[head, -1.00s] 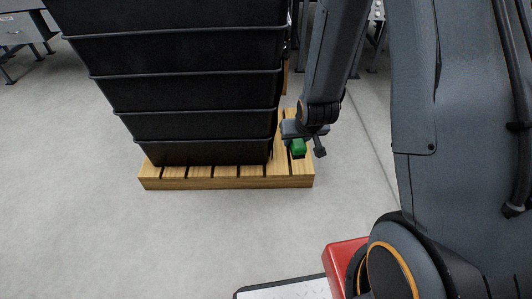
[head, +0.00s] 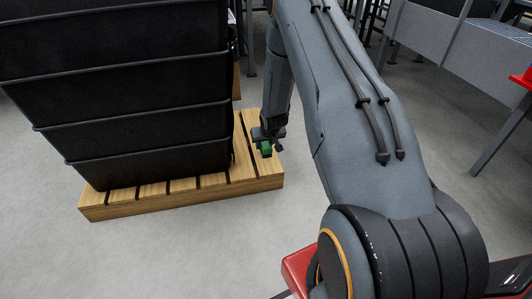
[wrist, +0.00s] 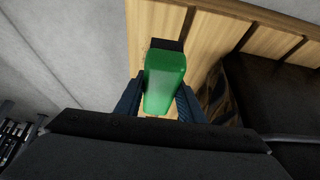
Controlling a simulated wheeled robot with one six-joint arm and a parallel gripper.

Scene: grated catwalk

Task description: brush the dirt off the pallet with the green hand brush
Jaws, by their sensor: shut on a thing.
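The green hand brush (head: 265,149) is in my gripper (head: 267,143), low over the right end of the wooden pallet (head: 262,178). In the wrist view the green brush (wrist: 165,82) sits between the two fingers, with a dark end showing at its far side. The pallet's planks (wrist: 215,35) lie right behind it. I cannot tell whether the bristles touch the wood. I cannot make out any dirt on the pallet; the brush hides the wood under it.
A tall stack of black crates (head: 150,110) covers most of the pallet, just left of my gripper. Grey floor (head: 150,255) is clear in front. Grey desks (head: 450,50) stand at the back right.

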